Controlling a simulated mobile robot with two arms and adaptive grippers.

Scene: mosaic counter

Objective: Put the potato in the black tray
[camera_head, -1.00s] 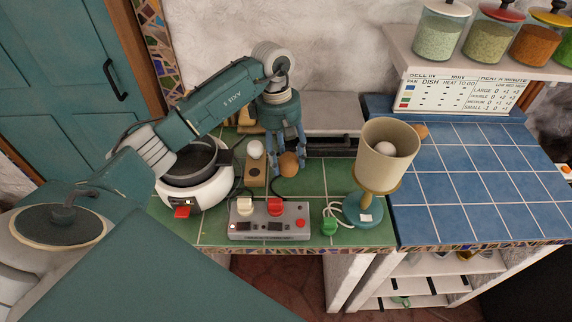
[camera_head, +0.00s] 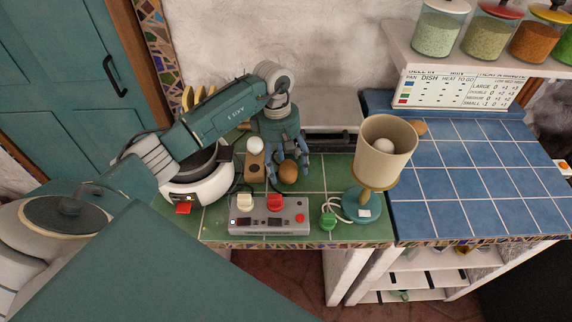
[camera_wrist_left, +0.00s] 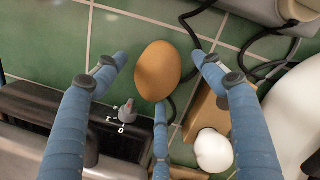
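A brown egg-shaped thing, which looks like the potato (camera_head: 288,172), rests on the green tiles in the head view. In the left wrist view the potato (camera_wrist_left: 158,70) lies between the spread blue fingers of my left gripper (camera_wrist_left: 159,75). Gaps show beside it, and the lower middle finger is close to its end. In the head view my left gripper (camera_head: 287,168) is low, with fingers either side of the potato. A dark, low tray-like thing (camera_head: 335,141) is at the back wall; I cannot tell surely that it is the black tray. My right gripper is out of view.
A wooden block (camera_head: 255,171) with a white egg (camera_head: 255,146) stands left of the potato, beside a white cooker (camera_head: 200,187). A grey control box (camera_head: 268,216) and a lamp (camera_head: 362,208) stand in front. The blue counter (camera_head: 470,185) is mostly clear.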

